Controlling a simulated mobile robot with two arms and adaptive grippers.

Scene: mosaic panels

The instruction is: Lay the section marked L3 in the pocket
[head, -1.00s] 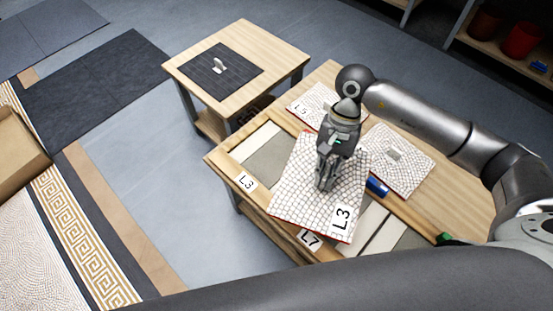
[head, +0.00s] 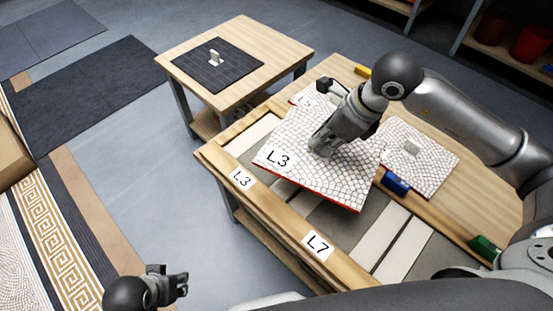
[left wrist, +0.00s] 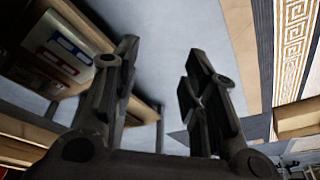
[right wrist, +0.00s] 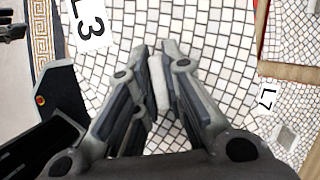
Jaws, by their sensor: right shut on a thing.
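The L3 section (head: 345,182) is a white mosaic panel with a red edge, held slightly tilted above the table in the head view. Its L3 mark (head: 278,157) is toward the left. My right gripper (head: 322,150) is shut on its pale handle (right wrist: 160,85), seen between the fingers in the right wrist view. The frame's L3 plate (head: 242,178) is left of the panel. The grey pocket floor (head: 243,152) beside it is partly hidden by the panel. My left gripper (head: 180,284) is open and empty, low at the left; its fingers (left wrist: 158,85) are apart in the left wrist view.
An L7 plate (head: 317,245) is on the frame's front rail. Another mosaic panel with a handle (head: 425,165) lies to the right, beside a blue block (head: 396,181). The L5 panel (head: 303,98) is behind. A small table (head: 285,50) with a dark mat stands at the back left.

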